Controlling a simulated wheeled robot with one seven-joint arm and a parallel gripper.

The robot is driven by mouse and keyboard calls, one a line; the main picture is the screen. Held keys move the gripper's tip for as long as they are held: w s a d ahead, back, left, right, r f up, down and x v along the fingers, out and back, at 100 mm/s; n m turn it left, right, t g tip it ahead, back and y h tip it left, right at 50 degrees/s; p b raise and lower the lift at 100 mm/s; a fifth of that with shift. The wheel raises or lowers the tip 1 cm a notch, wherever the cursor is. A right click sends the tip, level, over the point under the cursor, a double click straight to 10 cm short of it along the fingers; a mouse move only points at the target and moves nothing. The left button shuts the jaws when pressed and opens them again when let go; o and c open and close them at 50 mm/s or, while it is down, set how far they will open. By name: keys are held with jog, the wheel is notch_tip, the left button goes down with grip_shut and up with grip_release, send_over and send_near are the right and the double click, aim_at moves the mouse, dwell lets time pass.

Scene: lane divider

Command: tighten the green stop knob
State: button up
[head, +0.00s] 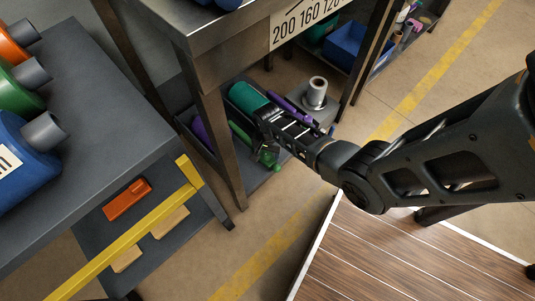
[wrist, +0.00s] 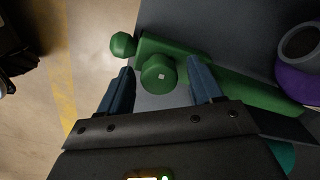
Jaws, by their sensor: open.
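A green bar (wrist: 240,88) on the lower shelf carries a round green knob (wrist: 158,76) with a small pale square at its centre. A second, smaller green knob (wrist: 123,45) sticks out at the bar's end. I cannot tell for certain which is the stop knob. My gripper (wrist: 161,68) is open. Its two dark blue fingers stand on either side of the round knob, with gaps visible on both sides. In the head view my gripper (head: 262,143) reaches down to the shelf, and the green end piece (head: 269,160) shows just below it.
A purple roll with a grey core (wrist: 300,62) lies right of the bar.

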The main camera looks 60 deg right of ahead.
jog(key=shift+f, duration=0.15)
jog(key=shift+c, duration=0.2)
jog(key=c, duration=1)
jog(key=shift+m, duration=0.3)
jog(key=m+p, duration=0.1)
jog(key=m, duration=0.2)
jog(key=shift+m, duration=0.4)
jog(key=m, duration=0.5)
jog(key=shift+s+p, duration=0.1)
jog(key=shift+p, duration=0.3)
jog(key=m, duration=0.4)
jog(key=shift+a+m+p, duration=0.1)
jog(key=shift+m+p, duration=0.25)
jog(key=shift+m, duration=0.05)
jog(key=shift+s+m+p, duration=0.15)
jog(key=shift+m+p, duration=0.2)
jog(key=shift+m, duration=1.75)
